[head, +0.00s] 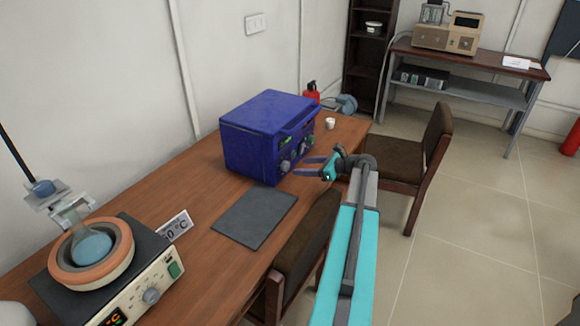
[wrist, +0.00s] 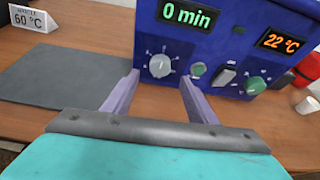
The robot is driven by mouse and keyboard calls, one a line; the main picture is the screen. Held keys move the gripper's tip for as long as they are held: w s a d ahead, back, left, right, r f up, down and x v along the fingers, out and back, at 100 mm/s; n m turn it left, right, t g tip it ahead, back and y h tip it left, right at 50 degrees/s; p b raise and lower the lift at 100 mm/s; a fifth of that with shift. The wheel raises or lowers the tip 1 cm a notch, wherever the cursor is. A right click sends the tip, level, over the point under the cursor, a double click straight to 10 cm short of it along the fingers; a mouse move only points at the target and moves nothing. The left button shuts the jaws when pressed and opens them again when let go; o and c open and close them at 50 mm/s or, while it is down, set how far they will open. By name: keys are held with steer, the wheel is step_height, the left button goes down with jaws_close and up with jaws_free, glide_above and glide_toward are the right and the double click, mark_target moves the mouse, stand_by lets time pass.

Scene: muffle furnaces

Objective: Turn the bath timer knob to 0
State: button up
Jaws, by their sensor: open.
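The blue unit (head: 250,140) stands on the wooden table, its control panel facing my gripper. In the wrist view its panel (wrist: 215,40) has a green display (wrist: 190,15) reading 0 min. Below that display is a grey-white dial knob (wrist: 160,65) with tick marks around it, which also shows in the head view (head: 286,166). My gripper (head: 300,166) is open and empty in front of the panel. In the wrist view its fingertips (wrist: 158,77) lie to either side of the knob, slightly low. I cannot tell whether they touch it.
The panel also has an orange 22 °C display (wrist: 283,42), a small green button (wrist: 198,70), a switch (wrist: 227,75) and a green knob (wrist: 256,85). A dark mat (head: 255,216) lies in front. A heating bath (head: 90,255) stands lower left; a chair (head: 300,250) is close by.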

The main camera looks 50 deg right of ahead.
mark_target(288, 167)
steer(key=shift+p+x, duration=0.6)
steer(key=shift+x, duration=2.95)
steer(key=c, duration=1.1)
steer(key=shift+s, duration=0.1)
